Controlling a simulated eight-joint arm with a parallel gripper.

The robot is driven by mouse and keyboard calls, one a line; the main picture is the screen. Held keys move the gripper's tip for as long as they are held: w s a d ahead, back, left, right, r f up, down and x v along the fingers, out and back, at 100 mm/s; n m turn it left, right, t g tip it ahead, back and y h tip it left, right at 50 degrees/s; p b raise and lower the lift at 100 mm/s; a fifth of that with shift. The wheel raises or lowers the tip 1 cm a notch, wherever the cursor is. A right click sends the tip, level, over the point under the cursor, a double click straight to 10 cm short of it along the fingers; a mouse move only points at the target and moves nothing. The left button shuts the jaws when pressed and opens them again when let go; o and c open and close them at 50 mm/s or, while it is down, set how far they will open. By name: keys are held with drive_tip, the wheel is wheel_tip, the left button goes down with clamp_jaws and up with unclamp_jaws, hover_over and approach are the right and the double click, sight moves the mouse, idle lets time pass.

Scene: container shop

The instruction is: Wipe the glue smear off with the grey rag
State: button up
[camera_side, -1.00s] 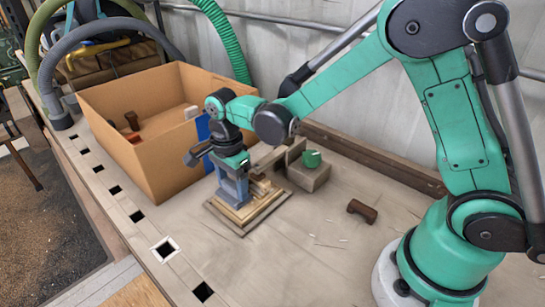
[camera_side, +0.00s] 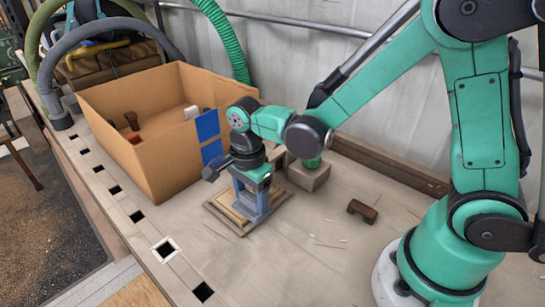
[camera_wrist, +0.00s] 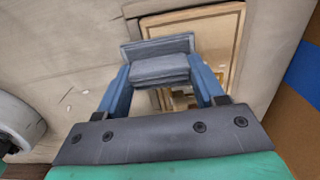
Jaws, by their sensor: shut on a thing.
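My gripper (camera_side: 257,208) is low over the right part of a framed wooden panel (camera_side: 227,217) on the bench. In the wrist view its two blue fingers (camera_wrist: 160,82) are shut on a folded grey rag (camera_wrist: 159,68). The rag's lower face is toward the panel, which also shows in the wrist view (camera_wrist: 225,32); I cannot tell whether they touch. I cannot make out the glue smear; the rag and fingers hide part of the panel.
A cardboard box (camera_side: 160,165) with a few small items and blue tape (camera_side: 207,127) stands left of the panel. A wooden block (camera_side: 309,177) is behind the gripper, with a green piece by it. A brown piece (camera_side: 362,210) lies right. The front bench is clear.

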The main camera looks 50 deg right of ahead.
drive_tip(key=shift+s+r, duration=0.1)
drive_tip(key=shift+r, duration=3.9)
drive_tip(key=s+a+r, duration=0.4)
drive_tip(key=a+r, duration=0.2)
drive_tip(key=a, duration=0.1)
wheel_tip(320, 180, up, 4)
hover_over(253, 288)
wheel_tip(253, 288, down, 20)
drive_tip(key=shift+r, duration=0.25)
drive_tip(key=shift+f, duration=0.1)
drive_tip(key=o, duration=1.3)
drive_tip(key=shift+o, duration=0.2)
